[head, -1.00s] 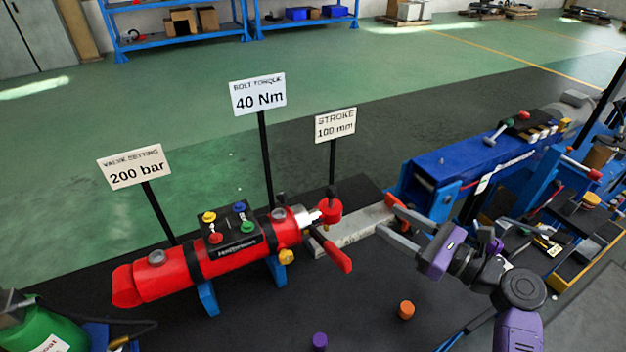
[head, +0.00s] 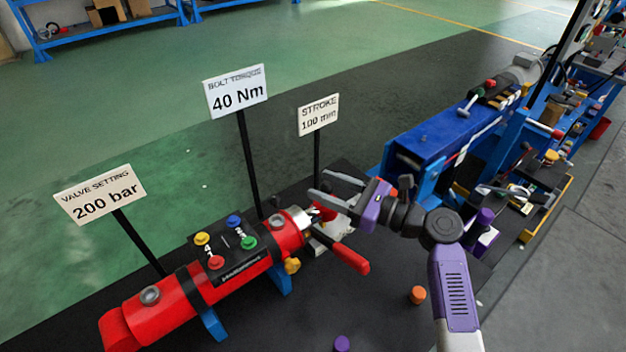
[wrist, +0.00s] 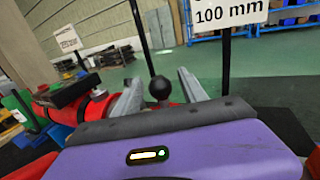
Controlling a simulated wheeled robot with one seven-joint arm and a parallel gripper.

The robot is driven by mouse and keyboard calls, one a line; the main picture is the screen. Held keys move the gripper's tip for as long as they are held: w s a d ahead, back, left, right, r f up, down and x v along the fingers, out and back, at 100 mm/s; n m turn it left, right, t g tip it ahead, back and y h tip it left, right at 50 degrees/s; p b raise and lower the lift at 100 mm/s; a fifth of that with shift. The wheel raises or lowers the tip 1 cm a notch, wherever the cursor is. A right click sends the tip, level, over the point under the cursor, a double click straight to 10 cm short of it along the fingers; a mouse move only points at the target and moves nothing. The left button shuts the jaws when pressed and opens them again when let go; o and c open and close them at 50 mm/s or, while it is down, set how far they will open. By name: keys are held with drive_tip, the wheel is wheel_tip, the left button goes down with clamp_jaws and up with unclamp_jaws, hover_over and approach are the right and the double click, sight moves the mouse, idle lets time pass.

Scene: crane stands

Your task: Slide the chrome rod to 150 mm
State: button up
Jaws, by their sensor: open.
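The chrome rod (head: 304,218) shows as a short bright stub at the right end of the red cylinder (head: 165,310). Its red end piece (head: 325,212) is partly hidden behind my gripper. My gripper (head: 316,184) is open, with its fingers over the rod's end. In the wrist view a black ball knob (wrist: 160,88) stands between the two spread fingers, apart from both as far as I can see. The red cylinder (wrist: 92,108) lies left of the fingers there. The stroke sign (head: 318,115) reads 100 mm.
A red lever (head: 347,255) sticks out in front of the rod end. Signs for 40 Nm (head: 236,93) and 200 bar (head: 100,195) stand behind the cylinder. A blue machine (head: 440,140) is at the right. Orange (head: 417,295) and purple (head: 342,343) caps lie on the dark mat.

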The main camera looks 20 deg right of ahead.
drive_tip(key=shift+x, duration=1.55)
drive_tip(key=shift+c, duration=0.2)
clamp_jaws()
drive_tip(key=shift+d, duration=0.1)
